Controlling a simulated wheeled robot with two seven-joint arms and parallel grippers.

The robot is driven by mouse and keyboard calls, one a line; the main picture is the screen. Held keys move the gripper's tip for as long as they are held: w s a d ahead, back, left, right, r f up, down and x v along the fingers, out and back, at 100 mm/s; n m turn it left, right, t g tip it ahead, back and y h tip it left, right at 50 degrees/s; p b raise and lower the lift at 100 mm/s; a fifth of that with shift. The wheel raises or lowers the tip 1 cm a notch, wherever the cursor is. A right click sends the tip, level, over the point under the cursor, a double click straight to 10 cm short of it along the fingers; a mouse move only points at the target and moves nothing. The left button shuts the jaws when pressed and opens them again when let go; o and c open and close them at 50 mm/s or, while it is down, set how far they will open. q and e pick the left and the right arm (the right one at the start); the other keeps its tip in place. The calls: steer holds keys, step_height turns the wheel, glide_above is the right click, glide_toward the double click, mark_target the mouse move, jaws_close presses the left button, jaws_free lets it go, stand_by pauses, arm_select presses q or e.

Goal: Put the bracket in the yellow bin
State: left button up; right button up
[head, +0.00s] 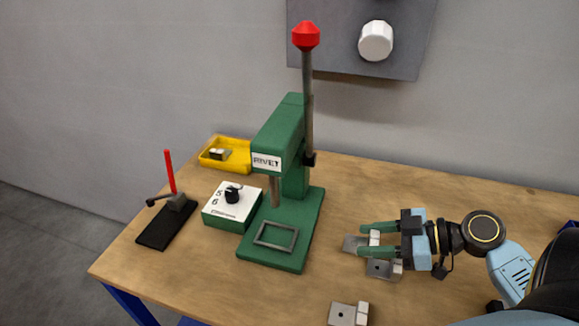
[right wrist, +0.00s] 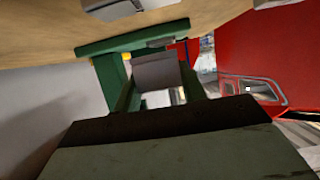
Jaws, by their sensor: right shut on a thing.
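My right gripper (head: 376,239) has green fingers and is shut on a grey metal bracket (head: 353,243) with a paler block at one end. The bracket's block (right wrist: 157,72) shows between the fingers in the right wrist view. In the head view it is low over the table, and I cannot tell if it touches the wood. A second bracket (head: 380,268) lies just in front of the gripper, and a third (head: 346,314) lies nearer the front edge. The yellow bin (head: 226,166) is at the back left, with a small metal part (head: 219,154) in it. My left gripper is out of view.
A tall green rivet press (head: 280,140) with a red-knobbed lever stands between the bin and my right gripper. A numbered control box (head: 230,205) and a black stand with a red handle (head: 168,222) are at the left. The table's back right (head: 430,185) is clear.

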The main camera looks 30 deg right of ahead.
steer(key=p, duration=0.3)
glide_above(286, 239)
steer(key=s+d, duration=0.1)
steer(key=shift+s+d, duration=0.1)
steer(key=shift+s, duration=0.1)
steer(key=shift+w+a+r, duration=0.15)
steer(key=shift+w+a, duration=0.3)
steer(key=f, duration=0.2)
steer(key=shift+w+a+f, duration=0.2)
steer(key=shift+w+f, duration=0.05)
steer(key=shift+f, duration=0.45)
steer(key=shift+f, duration=0.1)
steer(key=shift+f, duration=0.15)
steer(key=o, duration=1.1)
steer(key=shift+c, duration=0.2)
